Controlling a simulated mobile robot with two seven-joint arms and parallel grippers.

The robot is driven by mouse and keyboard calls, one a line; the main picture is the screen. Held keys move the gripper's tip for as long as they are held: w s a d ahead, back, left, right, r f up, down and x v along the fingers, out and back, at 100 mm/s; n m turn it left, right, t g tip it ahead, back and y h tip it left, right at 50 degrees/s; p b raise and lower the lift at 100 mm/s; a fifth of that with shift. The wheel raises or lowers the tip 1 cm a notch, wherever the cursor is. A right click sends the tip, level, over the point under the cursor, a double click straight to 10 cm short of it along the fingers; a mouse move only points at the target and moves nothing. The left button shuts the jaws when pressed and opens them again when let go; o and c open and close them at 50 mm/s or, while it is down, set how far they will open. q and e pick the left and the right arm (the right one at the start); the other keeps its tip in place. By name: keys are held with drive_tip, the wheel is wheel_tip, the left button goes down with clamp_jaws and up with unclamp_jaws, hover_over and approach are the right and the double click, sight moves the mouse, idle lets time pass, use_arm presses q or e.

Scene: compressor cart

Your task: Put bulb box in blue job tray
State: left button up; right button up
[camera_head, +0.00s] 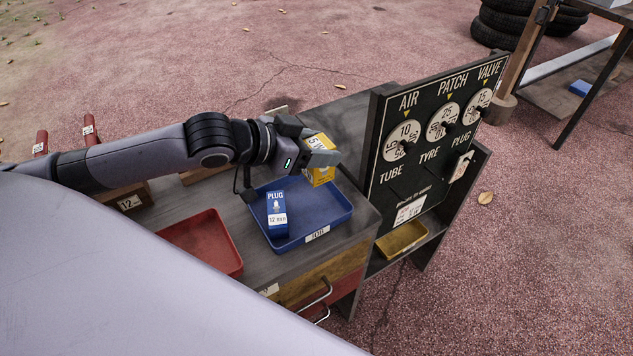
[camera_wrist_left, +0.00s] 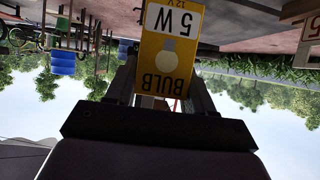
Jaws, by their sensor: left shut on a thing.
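The yellow bulb box (camera_head: 319,174) is in my left gripper (camera_head: 322,158), above the far right part of the blue job tray (camera_head: 333,217). The left wrist view shows the bulb box (camera_wrist_left: 170,52) between the two fingers, its label reading BULB and 5 W upside down. My left gripper is shut on it. The blue tray sits on the cart top and holds a blue plug box (camera_head: 277,214) standing in its left part. I cannot tell whether the bulb box touches the tray. My right gripper is not in view.
A red tray (camera_head: 205,243) lies left of the blue tray. A black price board (camera_head: 428,135) with dials rises along the right side of the cart. A yellow tray (camera_head: 402,240) is on a shelf below the board. Tyres (camera_head: 508,22) are stacked behind.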

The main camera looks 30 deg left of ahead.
sight(307, 178)
use_arm(q)
wheel_tip(307, 178, down, 3)
drive_tip(key=shift+f, duration=0.15)
drive_tip(key=shift+f+b, duration=0.65)
drive_tip(key=shift+f, duration=1.45)
drive_tip(key=o, duration=1)
drive_tip(key=shift+f, duration=0.1)
